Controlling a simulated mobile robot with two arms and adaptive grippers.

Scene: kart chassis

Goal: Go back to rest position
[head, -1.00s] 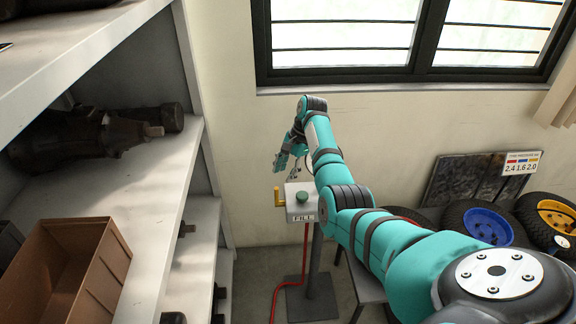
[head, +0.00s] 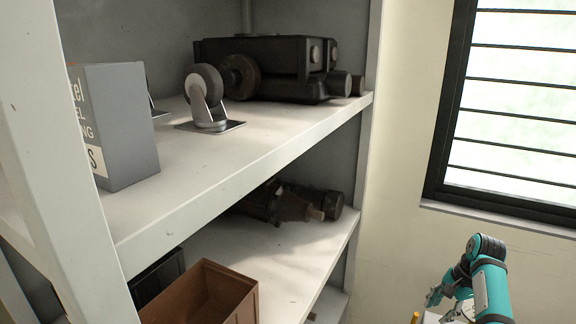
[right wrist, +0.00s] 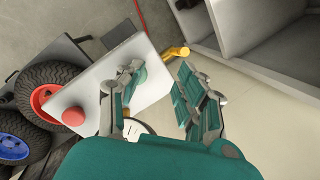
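My right arm shows at the bottom right of the head view, with its teal right gripper (head: 452,290) partly cut off by the frame's lower edge. In the right wrist view the right gripper (right wrist: 158,75) has its fingers spread apart with nothing held between them. Under it is the light grey fill box (right wrist: 95,92) with a red button (right wrist: 73,116), a green button partly behind the left finger, and a yellow handle (right wrist: 175,52). My left gripper is in neither view.
A grey shelf unit (head: 240,165) fills the left of the head view, holding a grey box (head: 125,130), a caster wheel (head: 207,95), dark machine parts (head: 280,68) and a brown bin (head: 205,295). A window is at right. Tyres (right wrist: 45,88) lie left in the wrist view.

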